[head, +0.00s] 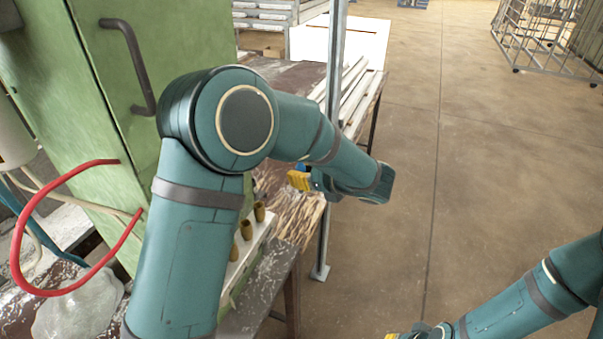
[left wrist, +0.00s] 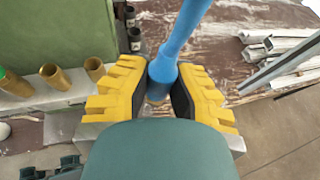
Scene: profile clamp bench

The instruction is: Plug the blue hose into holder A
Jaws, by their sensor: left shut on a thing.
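My left gripper (head: 300,180) shows in the head view beyond my left forearm, near the post at the bench's edge. In the left wrist view the yellow fingers of the left gripper (left wrist: 160,95) are shut on the blue hose (left wrist: 180,38), around its thicker end. The hose runs up out of that view. Brass holders (left wrist: 55,78) stand in a row to the left of the hose, apart from it; they also show in the head view (head: 246,229). No letter marks holder A legibly. My right gripper (head: 393,336) barely shows at the bottom edge; its fingers are mostly cut off.
A green cabinet (head: 150,60) with a handle stands at the left, with a red hose (head: 18,235) looping from it. A metal post (head: 335,75) rises beside the bench. Pale profiles (head: 355,95) lie behind it. The floor to the right is open.

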